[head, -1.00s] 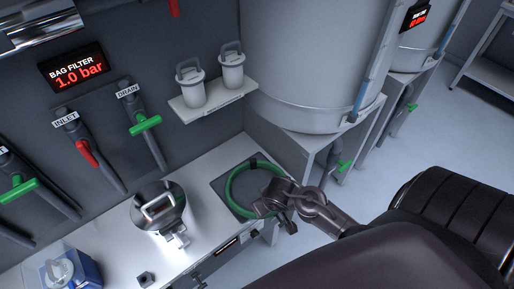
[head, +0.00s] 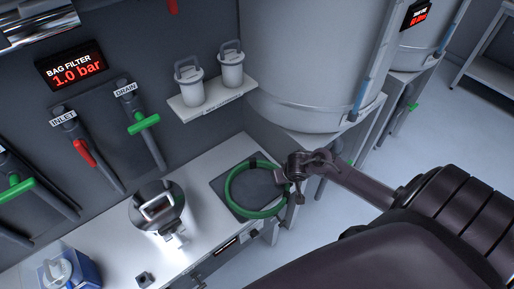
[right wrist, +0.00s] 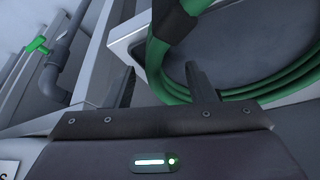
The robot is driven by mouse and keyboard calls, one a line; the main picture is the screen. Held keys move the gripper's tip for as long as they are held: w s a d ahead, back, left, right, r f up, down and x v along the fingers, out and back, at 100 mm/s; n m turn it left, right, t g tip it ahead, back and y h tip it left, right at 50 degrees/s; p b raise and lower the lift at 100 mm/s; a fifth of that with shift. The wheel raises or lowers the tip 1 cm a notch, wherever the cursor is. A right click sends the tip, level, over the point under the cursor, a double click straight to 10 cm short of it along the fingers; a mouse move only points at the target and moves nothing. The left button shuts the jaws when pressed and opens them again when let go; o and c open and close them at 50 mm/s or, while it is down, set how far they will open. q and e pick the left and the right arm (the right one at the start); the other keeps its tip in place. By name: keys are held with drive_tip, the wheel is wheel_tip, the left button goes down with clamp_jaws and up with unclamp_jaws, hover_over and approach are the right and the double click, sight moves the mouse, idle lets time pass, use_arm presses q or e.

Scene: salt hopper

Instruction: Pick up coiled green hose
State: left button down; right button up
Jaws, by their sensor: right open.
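The coiled green hose (head: 233,203) lies as a ring on a dark square mat (head: 221,188) at the right end of the white counter in the head view. A black band wraps its far side. My right gripper (head: 283,176) is at the right edge of the ring. In the right wrist view its two fingers (right wrist: 160,70) are apart, and a stretch of the hose (right wrist: 155,62) shows between them, with a black band (right wrist: 174,20) just beyond. I cannot tell whether the fingers touch the hose. My left gripper is not in view.
A small wall shelf (head: 212,102) holds two white canisters behind the hose. A large grey hopper (head: 305,70) rises at the back right.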

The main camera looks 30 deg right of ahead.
drive_tip(key=shift+x, duration=0.85)
drive_tip(key=shift+r, duration=0.1)
clamp_jaws()
drive_tip(key=shift+w+r, duration=0.1)
drive_tip(key=shift+r, duration=0.05)
